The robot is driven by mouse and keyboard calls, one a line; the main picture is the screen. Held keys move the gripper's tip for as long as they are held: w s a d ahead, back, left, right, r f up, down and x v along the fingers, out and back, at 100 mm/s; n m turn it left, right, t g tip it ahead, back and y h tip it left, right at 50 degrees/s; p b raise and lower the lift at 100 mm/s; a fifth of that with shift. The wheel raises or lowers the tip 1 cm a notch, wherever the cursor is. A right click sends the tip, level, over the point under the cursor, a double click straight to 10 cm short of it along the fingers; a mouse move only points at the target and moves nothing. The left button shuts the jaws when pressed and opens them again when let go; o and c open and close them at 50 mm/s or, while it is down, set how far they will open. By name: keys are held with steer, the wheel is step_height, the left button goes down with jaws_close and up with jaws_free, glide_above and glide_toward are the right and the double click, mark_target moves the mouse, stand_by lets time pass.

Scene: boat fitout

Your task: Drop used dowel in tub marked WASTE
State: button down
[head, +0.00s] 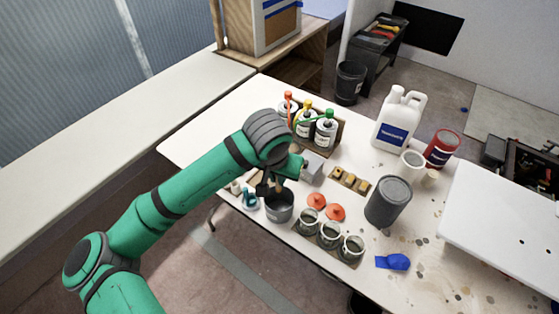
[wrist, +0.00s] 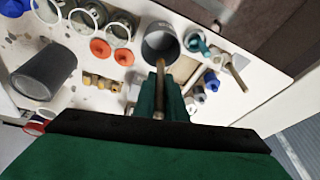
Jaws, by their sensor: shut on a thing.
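My gripper (head: 270,182) is above the table near its front edge, shut on the used dowel. In the wrist view the thin brown dowel (wrist: 159,92) sticks out between the green fingers (wrist: 159,97), its far end pointing toward a grey round tub (wrist: 160,42). In the head view this tub (head: 279,208) stands just below the gripper, its mouth open upward. The dowel's tip appears over or near the tub's rim; its height above the rim I cannot tell. No WASTE marking is readable on the tub in either view.
Three open jars (head: 330,236) and two orange lids (head: 326,205) stand right of the tub. A dark grey can (head: 388,202) is farther right. Orange, yellow and green-topped bottles (head: 306,122) stand behind the arm. A teal item (head: 250,200) lies left of the tub.

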mark_target(278, 189)
steer(key=shift+w+a+f, duration=0.15)
steer(key=shift+w, duration=0.35)
steer(key=shift+w+f, duration=0.1)
steer(key=shift+f, duration=0.15)
steer(key=shift+s+f, duration=0.2)
steer(key=shift+s, duration=0.1)
steer(key=shift+s+d+f, duration=0.25)
steer(key=shift+d+f, duration=0.1)
steer(key=shift+f, duration=0.8)
steer(key=shift+a+x, duration=0.2)
steer(key=shift+x, duration=2.2)
steer(key=shift+s+f, duration=0.1)
steer(key=shift+s, duration=0.05)
